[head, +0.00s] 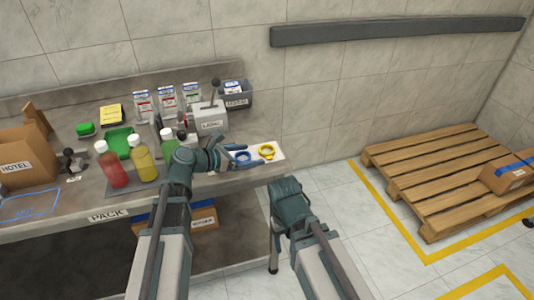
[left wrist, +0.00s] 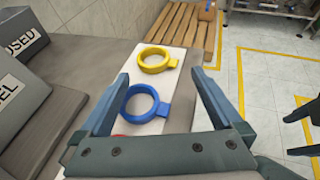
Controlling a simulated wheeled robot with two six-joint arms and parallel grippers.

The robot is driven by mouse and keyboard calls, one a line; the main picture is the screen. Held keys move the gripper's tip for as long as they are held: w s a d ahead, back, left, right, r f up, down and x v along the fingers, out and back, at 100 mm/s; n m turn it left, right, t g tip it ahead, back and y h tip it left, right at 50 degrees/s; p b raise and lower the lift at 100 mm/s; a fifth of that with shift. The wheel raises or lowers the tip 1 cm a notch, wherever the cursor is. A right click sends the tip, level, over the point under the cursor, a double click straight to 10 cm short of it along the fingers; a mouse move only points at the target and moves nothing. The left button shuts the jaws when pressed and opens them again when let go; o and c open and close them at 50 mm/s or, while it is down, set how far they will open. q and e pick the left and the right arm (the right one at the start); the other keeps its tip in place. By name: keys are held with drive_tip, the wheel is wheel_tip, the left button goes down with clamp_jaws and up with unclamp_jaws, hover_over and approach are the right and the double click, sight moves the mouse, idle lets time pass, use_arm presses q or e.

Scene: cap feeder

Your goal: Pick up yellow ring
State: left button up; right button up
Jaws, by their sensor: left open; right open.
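The yellow ring (head: 267,152) lies flat on a white strip at the right end of the bench, its tab pointing toward the bench edge. In the left wrist view the yellow ring (left wrist: 141,58) lies just beyond my fingertips. A blue ring (left wrist: 128,108) lies nearer, between my left fingers as seen there. My left gripper (head: 243,157) is open and empty over the strip, at the blue ring; it also shows in the left wrist view (left wrist: 161,76). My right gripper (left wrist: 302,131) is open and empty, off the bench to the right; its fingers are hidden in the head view.
A sliver of red shows on the white strip (left wrist: 182,56) by my left gripper. Grey bins (left wrist: 22,32) stand left of the strip. Bottles (head: 143,160) stand left of my left arm. A wooden pallet (head: 425,180) lies on the floor at right.

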sight(260, 158)
use_arm(q)
drive_tip(key=b+x, duration=0.2)
drive_tip(key=x, duration=0.3)
drive_tip(key=shift+w+a+f, duration=0.1)
drive_tip(key=shift+w+f, duration=0.05)
drive_tip(key=shift+w, duration=0.05)
drive_tip(key=c, duration=1.1)
